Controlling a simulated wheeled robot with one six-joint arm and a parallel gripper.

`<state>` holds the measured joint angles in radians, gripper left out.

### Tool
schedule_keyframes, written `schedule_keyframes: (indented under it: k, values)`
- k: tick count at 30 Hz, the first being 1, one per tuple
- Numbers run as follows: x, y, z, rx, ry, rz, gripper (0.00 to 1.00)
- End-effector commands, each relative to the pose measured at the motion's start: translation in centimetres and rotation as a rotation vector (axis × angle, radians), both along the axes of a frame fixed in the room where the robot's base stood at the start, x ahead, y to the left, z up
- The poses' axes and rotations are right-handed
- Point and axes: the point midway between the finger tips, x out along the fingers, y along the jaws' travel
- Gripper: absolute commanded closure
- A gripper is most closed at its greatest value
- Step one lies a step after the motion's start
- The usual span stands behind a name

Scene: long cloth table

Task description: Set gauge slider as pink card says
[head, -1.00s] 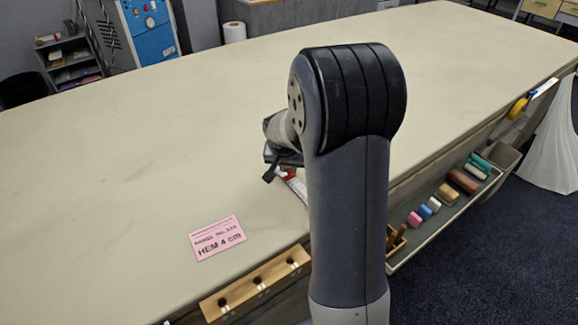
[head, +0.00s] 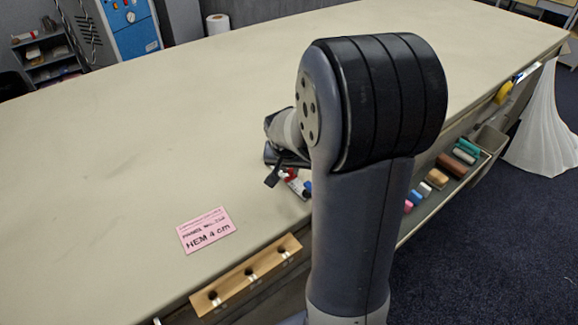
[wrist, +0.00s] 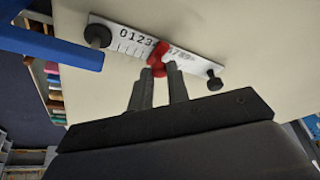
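The pink card (head: 207,230) lies flat on the table and reads "HEM 4 cm". The gauge is a white ruler (wrist: 129,42) with black digits and a dark knob at each end. It shows clearly in the wrist view. Its red slider (wrist: 160,50) sits just right of the 3 and covers the digits there; higher digits show to its right. My gripper (wrist: 160,70) has its two fingertips on either side of the slider's red lower part, which fills the gap between them. In the head view, my arm partly hides the gauge (head: 297,185).
A wooden block with several dark holes (head: 248,273) is at the table's front edge, near the card. A tray (head: 420,212) of coloured pieces hangs along the edge to the right. A blue bar (wrist: 55,45) shows beside the gauge. The cloth table top (head: 130,150) is broadly clear.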

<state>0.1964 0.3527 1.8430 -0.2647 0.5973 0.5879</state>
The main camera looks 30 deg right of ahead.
Motion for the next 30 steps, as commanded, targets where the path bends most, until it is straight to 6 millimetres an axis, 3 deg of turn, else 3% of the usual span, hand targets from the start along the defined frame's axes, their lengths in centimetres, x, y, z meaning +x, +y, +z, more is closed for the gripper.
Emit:
schedule_keyframes:
  k: [8, 17, 23, 30]
  values:
    - [0.0, 0.0, 0.0, 0.0, 0.0, 0.0, 0.62]
    - [0.0, 0.1, 0.3, -0.001, -0.001, 0.0, 0.62]
    - [-0.7, 0.6, 2.6, -0.002, -0.006, 0.001, 0.62]
    - [-2.1, 1.5, 6.7, -0.001, -0.007, 0.001, 0.62]
